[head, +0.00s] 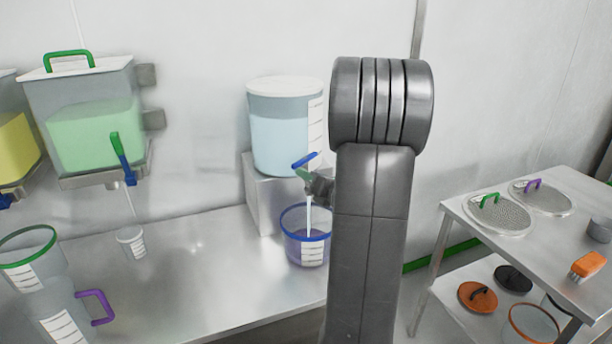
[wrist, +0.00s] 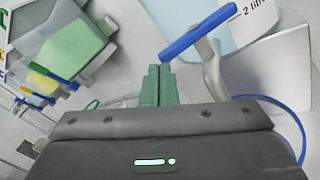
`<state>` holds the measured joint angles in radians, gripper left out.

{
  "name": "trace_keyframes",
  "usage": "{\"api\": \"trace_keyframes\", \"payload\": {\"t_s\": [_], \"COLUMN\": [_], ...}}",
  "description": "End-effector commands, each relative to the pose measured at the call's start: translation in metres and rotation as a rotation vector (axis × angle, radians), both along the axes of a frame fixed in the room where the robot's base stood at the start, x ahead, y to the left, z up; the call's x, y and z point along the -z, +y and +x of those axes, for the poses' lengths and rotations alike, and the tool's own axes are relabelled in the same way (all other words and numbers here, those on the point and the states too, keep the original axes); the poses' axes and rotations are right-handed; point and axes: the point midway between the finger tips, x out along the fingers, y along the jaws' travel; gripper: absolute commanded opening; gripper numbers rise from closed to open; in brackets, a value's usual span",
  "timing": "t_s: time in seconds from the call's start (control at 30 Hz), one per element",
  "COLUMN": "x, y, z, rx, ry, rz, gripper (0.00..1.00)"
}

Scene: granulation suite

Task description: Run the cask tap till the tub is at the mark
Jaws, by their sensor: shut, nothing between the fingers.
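The cask (head: 277,100) holds pale blue liquid and stands on a metal block against the wall. Its tap has a blue lever (head: 305,160), which also shows in the wrist view (wrist: 200,30), slanting up to the right. A pale stream (head: 308,217) falls from the tap into the blue-rimmed tub (head: 290,251) below. The tub holds some bluish liquid and bears a white scale label; I cannot tell its level against the mark. My gripper (wrist: 155,75) has green fingers, shut and empty, just left of the tap lever. In the head view my arm hides part of this area.
A green-liquid tank (head: 95,135) with a blue-and-green tap lever hangs at left, a small beaker (head: 131,241) below it. Large jugs (head: 40,262) stand front left. A side table (head: 465,222) at right holds sieves and an orange brush (head: 587,266). The middle bench is clear.

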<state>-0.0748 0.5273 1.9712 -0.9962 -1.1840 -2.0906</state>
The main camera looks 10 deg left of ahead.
Motion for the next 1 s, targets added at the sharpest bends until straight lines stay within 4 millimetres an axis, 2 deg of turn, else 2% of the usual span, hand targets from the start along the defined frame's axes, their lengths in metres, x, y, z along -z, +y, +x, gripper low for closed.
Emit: {"api": "trace_keyframes", "payload": {"t_s": [0.27,0.53,1.0], "x": [0.001,0.002,0.0], "y": [0.001,0.012,0.011], "z": [0.001,0.008,0.008], "rx": [0.0,-0.001,0.0], "ry": [-0.001,-0.001,0.0], "rz": [-0.001,0.0,-0.001], "gripper": [0.0,0.0,0.0]}}
